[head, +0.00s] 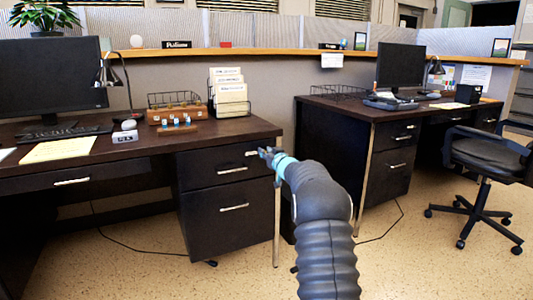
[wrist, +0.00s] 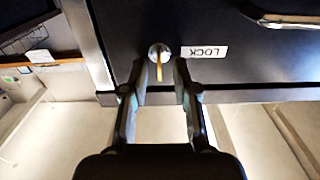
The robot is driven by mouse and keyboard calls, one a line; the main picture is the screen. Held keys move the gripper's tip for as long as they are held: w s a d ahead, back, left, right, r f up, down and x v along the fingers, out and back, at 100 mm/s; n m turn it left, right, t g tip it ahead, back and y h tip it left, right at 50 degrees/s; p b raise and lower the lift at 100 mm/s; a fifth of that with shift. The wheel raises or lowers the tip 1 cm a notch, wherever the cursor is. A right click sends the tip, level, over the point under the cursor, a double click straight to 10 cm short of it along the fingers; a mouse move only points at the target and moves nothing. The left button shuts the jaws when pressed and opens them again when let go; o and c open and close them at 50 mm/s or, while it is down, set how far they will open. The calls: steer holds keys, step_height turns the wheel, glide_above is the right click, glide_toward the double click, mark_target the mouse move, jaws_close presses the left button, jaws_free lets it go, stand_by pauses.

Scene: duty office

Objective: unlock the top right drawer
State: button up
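The top drawer (head: 222,167) in the right pedestal of the left desk is black with a silver handle (head: 233,170) and appears shut. In the wrist view its front (wrist: 225,25) fills the top. A narrow gold key (wrist: 159,70) stands at the lock, upright in the picture. My gripper (wrist: 161,70) is open, with a fingertip on each side of the key and gaps between. In the head view my gripper (head: 266,153) is at the drawer's upper right corner, hiding the lock.
A larger drawer (head: 230,222) lies below. The left desk top (head: 130,150) holds a monitor, lamp and file rack above the drawer. A second desk (head: 335,140) and an office chair (head: 485,160) stand to the right. Open floor (head: 395,260) lies at the front right.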

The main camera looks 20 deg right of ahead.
steer(key=shift+c, duration=0.3)
jaws_close()
steer(key=n+b, duration=0.1)
steer(key=n, duration=0.5)
steer(key=n+b, duration=0.1)
steer(key=n, duration=0.5)
steer(key=a+f+n+b, duration=0.1)
steer(key=n, duration=0.4)
steer(key=shift+n, duration=0.4)
steer(key=shift+f, duration=0.1)
stand_by(0.4)
